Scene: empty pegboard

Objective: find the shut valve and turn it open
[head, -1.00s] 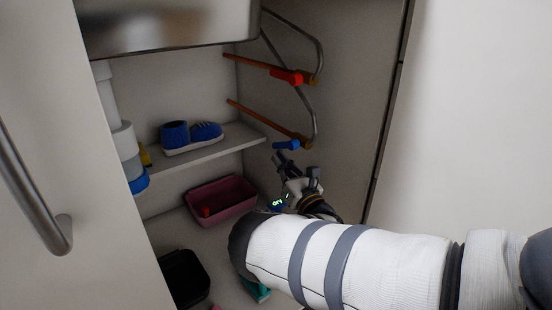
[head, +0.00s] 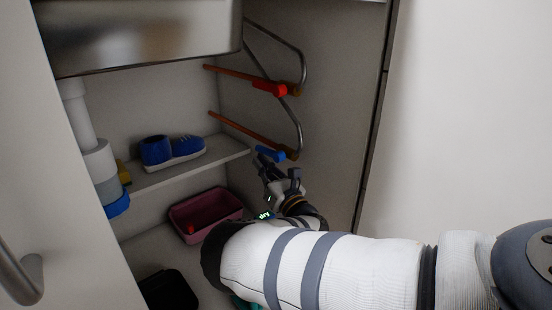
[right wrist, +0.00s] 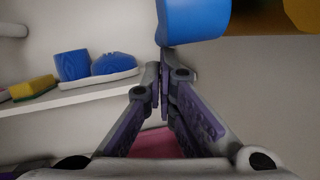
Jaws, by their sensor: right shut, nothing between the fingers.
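Two copper pipes carry valves in the cabinet. The upper valve has a red handle (head: 268,88) lying along its pipe. The lower valve has a blue handle (head: 270,154) hanging just below and in front of its pipe, slanting nearly parallel to it in the head view. My right gripper (head: 267,168) is shut and empty, just under the blue handle. In the right wrist view the blue handle (right wrist: 192,20) is large, above and right of the shut fingertips (right wrist: 163,75); I cannot tell whether they touch. My left gripper is out of view.
A shelf (head: 200,165) holds a blue cup and brush (head: 172,150) and a yellow sponge (head: 123,172). A pink bin (head: 206,213) and a black bin (head: 168,291) stand below. A sink basin (head: 140,35) hangs above; the cabinet's side wall is right of the gripper.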

